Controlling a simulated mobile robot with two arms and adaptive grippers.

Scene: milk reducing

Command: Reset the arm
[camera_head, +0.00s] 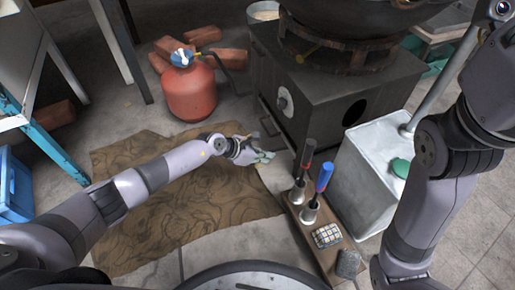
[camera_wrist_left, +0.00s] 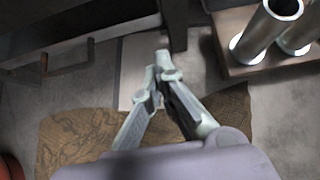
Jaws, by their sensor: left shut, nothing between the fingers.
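My left arm comes in from the left in the head view and reaches out over the brown patterned mat. My left gripper (camera_head: 264,157) is near the stove's lower front corner, left of the wooden tray. In the left wrist view the fingers of my left gripper (camera_wrist_left: 160,72) meet at their tips, with nothing between them. My right arm rises along the right side of the head view, bent upward. Its gripper is outside the picture.
A black stove (camera_head: 335,95) bears a large wok. A red gas cylinder (camera_head: 190,93) stands behind the mat (camera_head: 140,220). The wooden tray (camera_head: 325,262) holds two upright-handled tools in metal cups. A pale metal can (camera_head: 365,175) stands beside it.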

